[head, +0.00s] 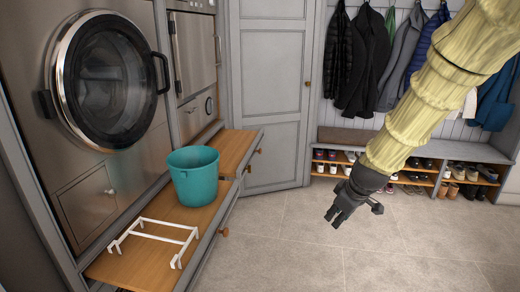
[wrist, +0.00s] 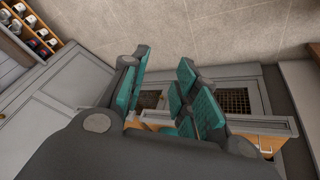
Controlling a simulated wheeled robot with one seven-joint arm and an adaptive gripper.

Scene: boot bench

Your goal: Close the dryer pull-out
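Two wooden pull-outs stick out below the built-in machines in the head view. The near pull-out (head: 141,262) is under the large round-door machine (head: 112,80); the far pull-out (head: 233,146) is under the second steel machine (head: 194,50). I cannot tell from labels which is the dryer's. A teal bucket (head: 194,177) stands upright at the far end of the near pull-out, with a white rack (head: 155,238) nearer me. My gripper (head: 341,212) is above the floor, right of both pull-outs and apart from them. In the wrist view my gripper (wrist: 163,92) has its fingers spread, holding nothing.
A grey tall cupboard (head: 271,90) stands behind the far pull-out. A bench (head: 350,137) with shoes below and coats (head: 365,60) above lines the back wall. The tiled floor (head: 310,255) between is clear. Round knobs (head: 224,232) protrude from the pull-out fronts.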

